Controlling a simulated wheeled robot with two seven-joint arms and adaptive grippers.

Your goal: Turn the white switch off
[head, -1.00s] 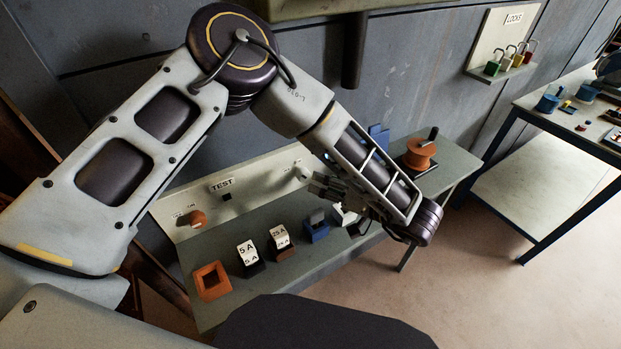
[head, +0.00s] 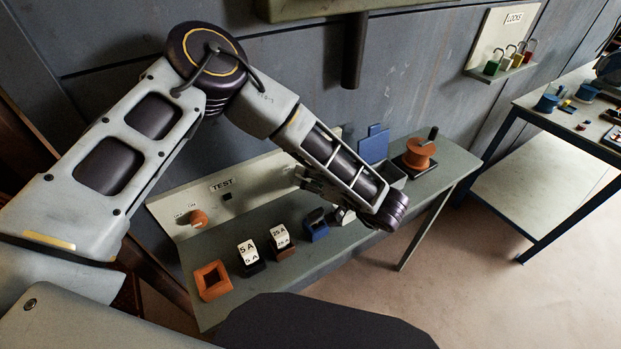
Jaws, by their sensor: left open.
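My left gripper (head: 308,182) is open and stands close in front of the right part of the pale TEST panel (head: 262,178), at the back of the grey bench. The white switch is on that part of the panel. My gripper and forearm now largely cover it, and I cannot tell its position or whether the fingers touch it. An orange switch (head: 198,218) shows uncovered at the panel's left end. My right gripper is not in view.
On the bench (head: 325,262) stand an orange square frame (head: 212,281), two 5 A and 25 A blocks, a blue block (head: 316,226) and an orange spool (head: 419,152). A dark pipe (head: 354,50) hangs above. A second table (head: 545,112) stands at right.

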